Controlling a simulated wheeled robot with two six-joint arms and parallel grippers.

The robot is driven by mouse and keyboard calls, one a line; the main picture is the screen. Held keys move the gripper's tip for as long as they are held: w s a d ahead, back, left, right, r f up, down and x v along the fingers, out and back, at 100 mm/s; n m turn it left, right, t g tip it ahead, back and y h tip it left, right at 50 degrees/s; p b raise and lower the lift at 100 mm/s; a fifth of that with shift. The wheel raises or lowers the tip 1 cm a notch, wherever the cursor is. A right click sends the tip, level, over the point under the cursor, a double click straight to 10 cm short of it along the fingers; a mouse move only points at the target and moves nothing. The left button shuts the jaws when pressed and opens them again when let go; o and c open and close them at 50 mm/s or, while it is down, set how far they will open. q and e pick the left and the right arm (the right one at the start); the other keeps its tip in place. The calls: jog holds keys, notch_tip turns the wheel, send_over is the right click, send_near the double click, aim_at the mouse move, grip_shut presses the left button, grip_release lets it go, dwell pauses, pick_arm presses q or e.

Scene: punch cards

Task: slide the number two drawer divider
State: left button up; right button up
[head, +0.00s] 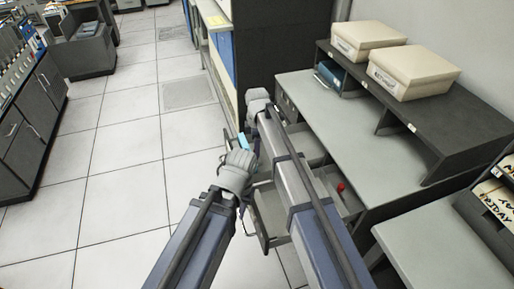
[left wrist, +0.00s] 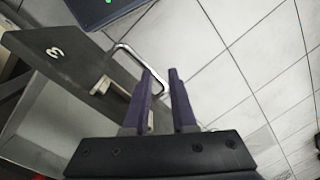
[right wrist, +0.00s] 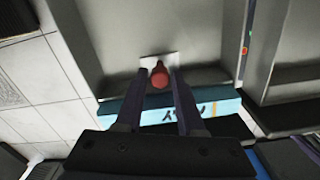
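In the right wrist view, a red knob (right wrist: 160,76) on a pale plate stands inside an open drawer (right wrist: 110,40). My right gripper (right wrist: 159,72) is open, its fingers on either side of the knob; I cannot tell whether they touch it. A cyan strip (right wrist: 205,106) with dark writing lies behind the fingers. In the left wrist view, my left gripper (left wrist: 160,73) is open around the end of a metal handle (left wrist: 128,52) on a drawer front marked 3 (left wrist: 75,60). The head view also shows a red knob (head: 341,187) in a drawer. My arms hide much of the drawers there.
The desk (head: 345,125) has a dark shelf (head: 455,125) with two beige boxes (head: 367,38) on it. A second desk (head: 430,245) is at the lower right. Dark cabinets (head: 40,115) stand at the left. The tiled floor (head: 115,170) between is clear.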

grip_shut()
dwell(1.0)
